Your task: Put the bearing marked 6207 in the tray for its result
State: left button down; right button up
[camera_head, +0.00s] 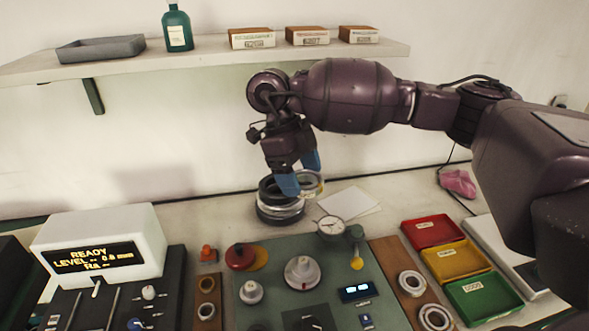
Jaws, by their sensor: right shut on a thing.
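My right gripper (300,182), with blue fingertips, is shut on a pale metal bearing ring (313,187) at the back of the bench. The fingers partly hide the ring, and no marking can be read on it. It is just beside a dark and silver stack of rings (279,208); whether they touch is unclear. Three result trays stand at the right: red (420,244), yellow (442,270) and green (471,311). Their labels are too small to read surely. More bearings (411,284) lie on a brown strip left of the trays. My left gripper is not in view.
A white READY display unit (100,245) stands at left. A shelf (200,62) holds boxes, a bottle and a grey tray. White paper (349,201) lies behind the gauge.

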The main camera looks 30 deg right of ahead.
jog(key=shift+n, duration=0.6)
jog(key=n, duration=0.1)
jog(key=n+t, duration=0.1)
jog(key=w+n+h, duration=0.1)
jog(key=n, duration=0.1)
jog(key=shift+a+f+t, duration=0.2)
jog(key=shift+a+t, duration=0.1)
jog(key=n, duration=0.2)
jog(key=shift+w+a+n+t+h, duration=0.2)
jog(key=shift+w+n+t+h, duration=0.15)
jog(key=shift+n+t+h, duration=0.05)
jog(key=s+a+f+n+t+y, duration=0.1)
jog(key=s+f+n+t+y, duration=0.1)
jog(key=f+n, duration=0.4)
jog(key=s+a+f+n+t+y, duration=0.1)
jog(key=f+n+t, duration=0.3)
jog(key=n, duration=1.1)
jog(key=shift+s+a+f+y, duration=0.25)
jog(key=shift+s+f+y, duration=0.2)
jog(key=shift+f+y, duration=0.35)
jog(key=shift+f, duration=0.1)
